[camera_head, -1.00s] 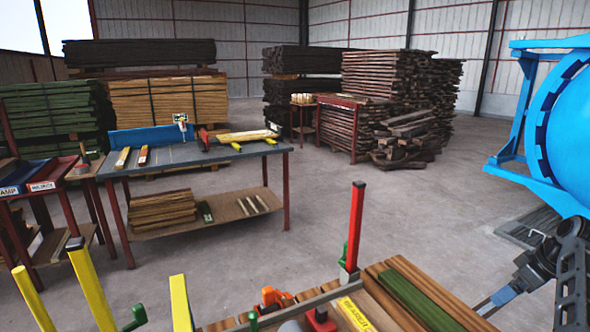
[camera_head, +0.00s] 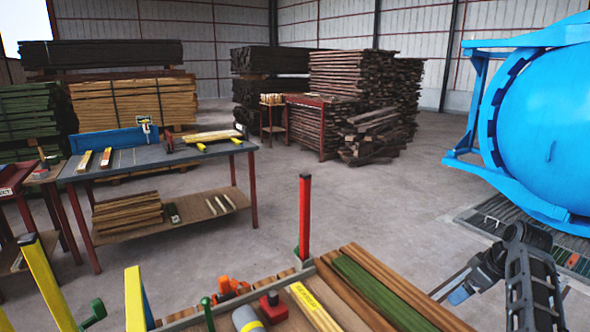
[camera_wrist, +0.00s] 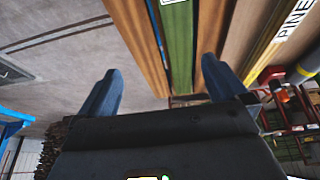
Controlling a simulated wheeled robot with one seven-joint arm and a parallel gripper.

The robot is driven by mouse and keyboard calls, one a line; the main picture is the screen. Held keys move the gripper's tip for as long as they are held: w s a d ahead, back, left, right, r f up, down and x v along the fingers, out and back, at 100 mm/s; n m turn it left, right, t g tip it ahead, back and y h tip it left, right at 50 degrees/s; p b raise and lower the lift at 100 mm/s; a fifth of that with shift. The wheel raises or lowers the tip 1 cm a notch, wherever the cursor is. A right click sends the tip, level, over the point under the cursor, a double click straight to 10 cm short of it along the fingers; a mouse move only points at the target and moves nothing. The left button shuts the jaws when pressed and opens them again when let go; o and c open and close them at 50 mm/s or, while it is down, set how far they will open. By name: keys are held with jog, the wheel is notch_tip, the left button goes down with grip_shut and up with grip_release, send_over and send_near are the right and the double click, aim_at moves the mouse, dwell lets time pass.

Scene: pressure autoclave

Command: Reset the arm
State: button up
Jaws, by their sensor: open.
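My gripper (camera_wrist: 160,92) shows in the wrist view with its two blue fingers spread wide apart. Nothing is between them. Wooden boards and one green board (camera_wrist: 177,40) lie beyond the fingertips in that view, and the gap to them is hard to judge. In the head view my dark arm shows at the lower right, beside the cart with the boards (camera_head: 385,290). The fingers are not clear there.
A red post (camera_head: 305,215) rises from the cart, with an orange tool (camera_head: 230,287) nearby. Yellow posts (camera_head: 48,280) stand at the lower left. A workbench (camera_head: 165,157) is behind. The blue autoclave (camera_head: 545,130) is at right. Open floor lies between.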

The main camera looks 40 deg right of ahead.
jog(key=a+f, duration=0.3)
jog(key=a, duration=0.3)
jog(key=a+f+h, duration=0.1)
jog(key=a+f, duration=0.3)
jog(key=a, duration=0.2)
jog(key=a+f+t+h, duration=0.1)
jog(key=a+f, duration=0.2)
jog(key=a, duration=0.3)
jog(key=shift+w+a+f, duration=0.2)
jog(key=shift+w+f, duration=0.15)
jog(key=s+a+r+t, duration=0.3)
jog(key=s+a, duration=0.3)
jog(key=a, duration=0.5)
jog(key=s+a+r+t, duration=0.25)
jog(key=s+a, duration=0.25)
jog(key=a, duration=0.6)
jog(key=s+a+r+t+y, duration=0.1)
jog(key=s+a+r, duration=0.2)
jog(key=r, duration=0.3)
jog(key=s+a+r+n+t+y, duration=0.1)
jog(key=s+a+r+t, duration=0.15)
jog(key=r, duration=0.35)
jog(key=s+a+r+y, duration=0.1)
jog(key=s+a+r, duration=0.25)
jog(key=r, duration=0.25)
notch_tip(320, 180, down, 11)
jog(key=b, duration=1)
jog(key=shift+s, duration=0.15)
jog(key=shift+d+r, duration=0.1)
